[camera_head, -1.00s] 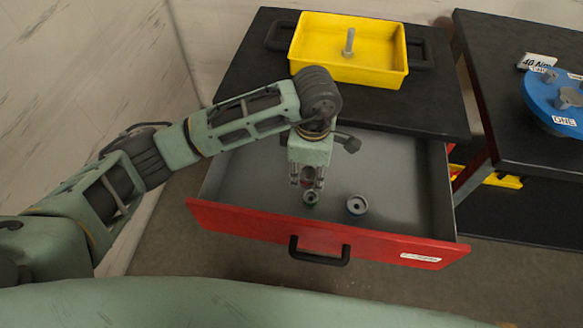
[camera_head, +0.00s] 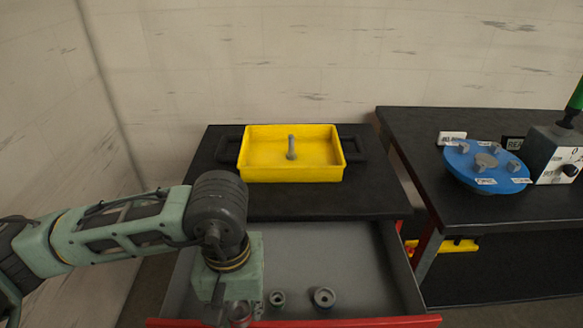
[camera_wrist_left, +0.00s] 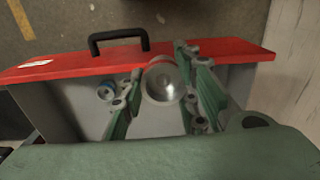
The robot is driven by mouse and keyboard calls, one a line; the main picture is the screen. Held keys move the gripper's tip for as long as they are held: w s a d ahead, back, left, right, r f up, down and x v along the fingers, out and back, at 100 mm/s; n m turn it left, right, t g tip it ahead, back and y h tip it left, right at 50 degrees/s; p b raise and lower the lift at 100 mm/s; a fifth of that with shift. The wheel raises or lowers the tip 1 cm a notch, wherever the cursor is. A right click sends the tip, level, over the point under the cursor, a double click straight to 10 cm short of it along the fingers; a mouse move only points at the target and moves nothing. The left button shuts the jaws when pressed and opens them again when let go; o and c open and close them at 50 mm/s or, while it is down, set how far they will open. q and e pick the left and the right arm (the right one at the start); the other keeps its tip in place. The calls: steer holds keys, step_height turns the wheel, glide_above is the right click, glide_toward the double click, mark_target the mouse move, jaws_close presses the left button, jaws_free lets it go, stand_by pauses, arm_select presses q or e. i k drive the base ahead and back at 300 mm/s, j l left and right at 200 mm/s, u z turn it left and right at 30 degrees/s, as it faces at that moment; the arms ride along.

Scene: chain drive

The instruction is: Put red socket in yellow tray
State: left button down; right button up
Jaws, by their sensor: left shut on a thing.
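The yellow tray (camera_head: 342,172) stands on the black cabinet top in the head view, with a grey bolt-like post (camera_head: 291,148) inside. My left gripper (camera_head: 228,312) is low over the open drawer, in front of the tray and to its left. It is shut on the red socket (camera_head: 239,311), which is partly hidden by the fingers. In the left wrist view the socket (camera_wrist_left: 163,82) shows its round metallic end, with a reddish edge, between the fingers of my left gripper (camera_wrist_left: 160,92). My right gripper is not in view.
Two other sockets, a smaller one (camera_head: 277,299) and a larger one (camera_head: 323,297), stand in the grey drawer (camera_head: 375,270) to the right of my gripper. A side table on the right carries a blue round plate (camera_head: 465,172). The tray has free room around its post.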

mark_target(264, 158)
steer(key=k+z, duration=0.25)
steer(key=z, duration=0.15)
steer(key=k+l+z, duration=0.1)
steer(key=z, duration=0.75)
steer(key=j+z, duration=0.15)
steer(key=z, duration=0.8)
steer(key=k+z, duration=0.1)
steer(key=z, duration=0.35)
steer(key=k+j, duration=0.15)
steer(key=j, duration=0.3)
steer(key=k+j, duration=0.15)
steer(key=j, duration=0.35)
steer(key=k+j, duration=0.15)
steer(key=j, duration=0.3)
steer(key=k+j, duration=0.15)
steer(key=j, duration=0.3)
steer(key=k+j+z, duration=0.1)
steer(key=j, duration=0.4)
steer(key=k+j, duration=0.25)
steer(key=j, duration=0.2)
steer(key=k+j, duration=0.15)
steer(key=j, duration=0.3)
steer(key=k+j, duration=0.15)
steer(key=j, duration=0.3)
